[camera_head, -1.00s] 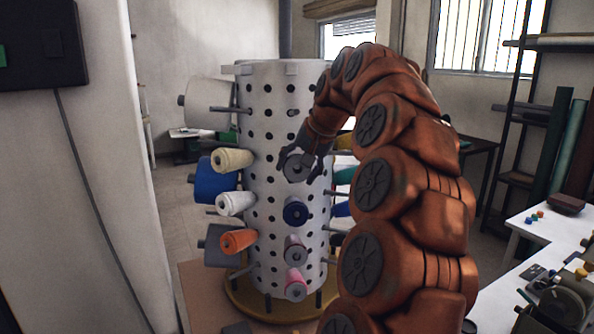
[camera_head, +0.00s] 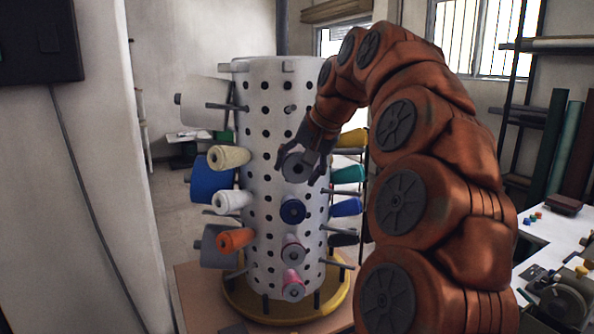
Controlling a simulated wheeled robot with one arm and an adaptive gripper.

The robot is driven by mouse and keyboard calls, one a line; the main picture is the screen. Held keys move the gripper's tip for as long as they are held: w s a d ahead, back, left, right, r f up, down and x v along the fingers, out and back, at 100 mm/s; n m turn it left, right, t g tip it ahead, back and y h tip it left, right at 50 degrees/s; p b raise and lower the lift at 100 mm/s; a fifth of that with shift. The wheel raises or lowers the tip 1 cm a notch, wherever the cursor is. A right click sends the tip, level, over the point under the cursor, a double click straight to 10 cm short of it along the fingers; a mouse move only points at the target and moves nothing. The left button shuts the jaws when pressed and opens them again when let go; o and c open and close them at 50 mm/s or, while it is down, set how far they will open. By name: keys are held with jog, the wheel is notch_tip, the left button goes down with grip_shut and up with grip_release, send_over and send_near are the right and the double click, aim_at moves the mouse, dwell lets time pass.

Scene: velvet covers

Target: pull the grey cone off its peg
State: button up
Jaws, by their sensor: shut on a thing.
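The grey cone (camera_head: 295,167) faces me on the upper front of a white perforated cylinder (camera_head: 262,135). My gripper (camera_head: 296,170) comes from the upper right and is shut on the grey cone, with dark fingers on either side of it. The cone's round grey end shows between the fingers. The peg behind it is hidden, so I cannot tell how far along the peg the cone sits.
Below are a dark blue cone (camera_head: 292,211), a grey-pink cone (camera_head: 294,249) and a pink cone (camera_head: 292,286). Cream (camera_head: 228,157), white (camera_head: 232,201) and orange (camera_head: 236,239) cones stick out left; several more sit right. Bare pegs protrude around. A worktable (camera_head: 545,250) stands right.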

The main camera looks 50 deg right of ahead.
jog(key=shift+s+a+r+b, duration=0.2)
jog(key=shift+s+a+b, duration=0.15)
jog(key=shift+s+a, duration=0.55)
jog(key=shift+s+a+r+b, duration=0.25)
jog(key=shift+s+a+b, duration=0.15)
jog(key=shift+s+a, duration=0.5)
jog(key=shift+s+a+r+b, duration=0.2)
jog(key=shift+s+a+b, duration=0.3)
jog(key=shift+s, duration=0.6)
jog(key=shift+a, duration=0.1)
jog(key=shift+s, duration=0.1)
jog(key=s+a+b, duration=0.1)
jog(key=s+a, duration=0.2)
jog(key=shift+s, duration=0.3)
